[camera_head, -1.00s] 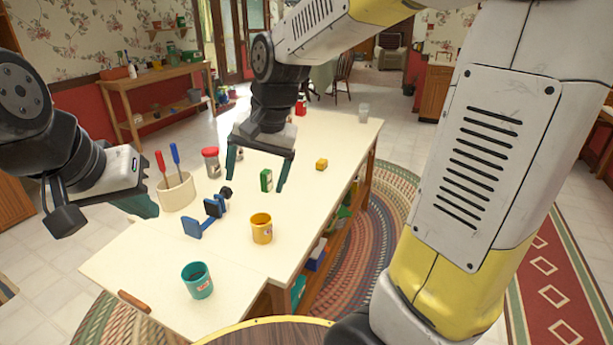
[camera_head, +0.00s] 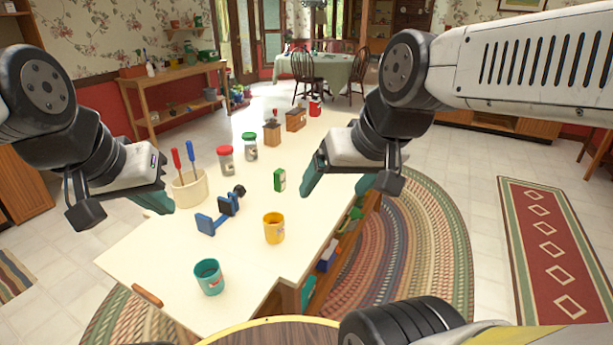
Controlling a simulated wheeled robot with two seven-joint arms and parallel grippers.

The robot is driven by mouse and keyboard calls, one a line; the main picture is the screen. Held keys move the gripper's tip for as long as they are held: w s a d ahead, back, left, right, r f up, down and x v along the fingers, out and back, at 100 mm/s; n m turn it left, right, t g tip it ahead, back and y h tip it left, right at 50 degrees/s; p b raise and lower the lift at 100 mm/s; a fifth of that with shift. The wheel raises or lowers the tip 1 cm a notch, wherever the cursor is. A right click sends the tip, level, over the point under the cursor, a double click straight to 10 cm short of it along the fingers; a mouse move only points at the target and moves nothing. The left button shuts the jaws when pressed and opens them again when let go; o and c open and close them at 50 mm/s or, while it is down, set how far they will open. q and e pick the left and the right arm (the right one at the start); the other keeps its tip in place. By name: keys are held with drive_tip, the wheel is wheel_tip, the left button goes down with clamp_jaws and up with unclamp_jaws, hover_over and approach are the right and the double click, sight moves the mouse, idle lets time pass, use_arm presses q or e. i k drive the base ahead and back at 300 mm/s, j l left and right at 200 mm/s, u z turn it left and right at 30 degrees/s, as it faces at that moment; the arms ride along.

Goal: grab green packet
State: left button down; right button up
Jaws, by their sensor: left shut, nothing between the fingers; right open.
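The green packet (camera_head: 280,180) stands upright on the cream table, near its middle. My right gripper (camera_head: 334,190) is open and empty, just right of the packet in the picture, with its near finger close to it. I cannot tell the exact height of the fingers above the table. My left gripper (camera_head: 162,203) is shut and empty at the table's left side, by the utensil crock.
Behind the packet stand a green-lidded jar (camera_head: 250,147) and a red-lidded jar (camera_head: 226,160). In front are a yellow mug (camera_head: 273,228), a blue clamp-like tool (camera_head: 222,212) and a teal mug (camera_head: 208,277). A crock (camera_head: 188,190) holds screwdrivers. Wooden boxes (camera_head: 272,134) stand further back.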

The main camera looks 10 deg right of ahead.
sight(278, 175)
drive_tip(key=k+j+u, duration=0.2)
drive_tip(key=k, duration=0.45)
drive_tip(key=i+l+u, duration=0.1)
drive_tip(key=u, duration=0.3)
drive_tip(key=l+u, duration=0.25)
drive_tip(key=u, duration=0.15)
drive_tip(key=i+l+u, duration=0.1)
drive_tip(key=l+u, duration=0.25)
drive_tip(key=i+l, duration=0.1)
drive_tip(key=l, duration=0.4)
drive_tip(key=i+l, duration=0.1)
drive_tip(key=l, duration=0.35)
drive_tip(key=i+l, duration=0.1)
drive_tip(key=l, duration=0.85)
drive_tip(key=i+l, duration=0.15)
drive_tip(key=l, duration=0.35)
drive_tip(key=i+l, duration=0.1)
drive_tip(key=l, duration=0.35)
